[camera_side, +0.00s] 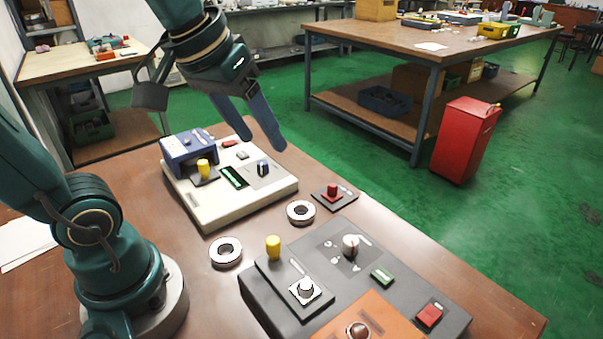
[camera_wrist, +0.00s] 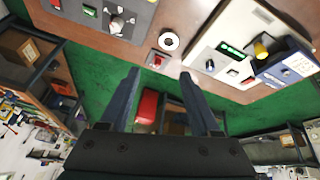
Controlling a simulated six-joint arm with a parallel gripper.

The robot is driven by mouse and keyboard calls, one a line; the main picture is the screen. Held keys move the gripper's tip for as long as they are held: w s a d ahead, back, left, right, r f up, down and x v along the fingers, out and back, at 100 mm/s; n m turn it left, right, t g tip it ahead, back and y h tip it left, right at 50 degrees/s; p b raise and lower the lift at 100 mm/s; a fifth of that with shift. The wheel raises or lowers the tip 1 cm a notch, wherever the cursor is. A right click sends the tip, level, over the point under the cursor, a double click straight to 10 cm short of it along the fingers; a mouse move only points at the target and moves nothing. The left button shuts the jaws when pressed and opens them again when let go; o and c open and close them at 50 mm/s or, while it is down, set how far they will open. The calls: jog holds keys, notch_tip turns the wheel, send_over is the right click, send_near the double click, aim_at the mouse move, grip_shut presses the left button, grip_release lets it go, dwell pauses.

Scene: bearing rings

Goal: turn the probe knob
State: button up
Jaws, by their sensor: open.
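My gripper (camera_side: 262,141) is open and empty, raised above the far end of the cream unit. Its fingers show apart in the wrist view (camera_wrist: 160,73), touching nothing.
Two bearing rings (camera_side: 226,251) (camera_side: 301,211) lie on the brown table between the units. A small plate with a red button (camera_side: 332,192) lies nearby. Yellow posts (camera_side: 273,246) (camera_side: 203,168) stand up from both units. A blue block (camera_side: 187,147) sits on the cream unit.

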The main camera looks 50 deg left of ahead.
jog(key=w+a+n+g, duration=0.1)
jog(key=w+a+n, duration=0.2)
jog(key=w+a, duration=0.25)
jog(key=n+g, duration=0.4)
jog(key=n, duration=0.1)
send_over(262, 162)
jog(key=shift+h, duration=0.3)
notch_tip(262, 162, down, 12)
jog(key=shift+f, duration=0.1)
jog(key=shift+s+f, duration=0.1)
jog(key=shift+f, duration=2.4)
grip_shut()
